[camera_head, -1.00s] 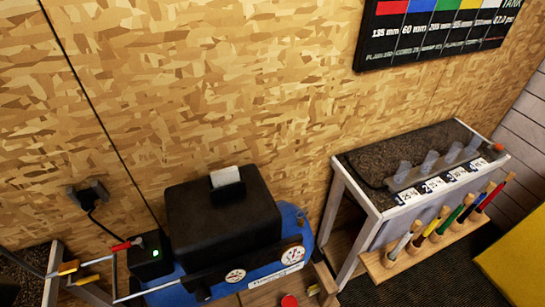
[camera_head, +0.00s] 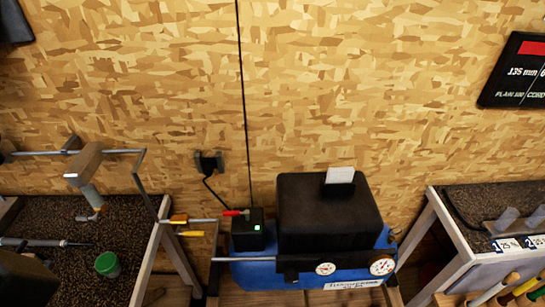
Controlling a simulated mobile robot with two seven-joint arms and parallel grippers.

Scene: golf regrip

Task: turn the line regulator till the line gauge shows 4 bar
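A blue compressor (camera_head: 255,275) with a black cover (camera_head: 325,215) stands against the wall, bottom centre. Two round white gauges are on its front: a smaller one (camera_head: 326,268) and a larger one (camera_head: 382,265) to its right. Which is the line gauge is not clear, and their needles are too small to read. A black fitting (camera_head: 289,270) sits left of the smaller gauge, at the end of a grey bar; I cannot tell whether it is the line regulator. Neither of my grippers can be made out in the view.
A dark-topped bench (camera_head: 75,275) at left holds a green pot (camera_head: 107,264) and a clamp (camera_head: 88,165). Red and yellow handles (camera_head: 190,220) jut toward the compressor. Another bench (camera_head: 470,225) stands at right. A cable runs down the wall beside a socket (camera_head: 209,162).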

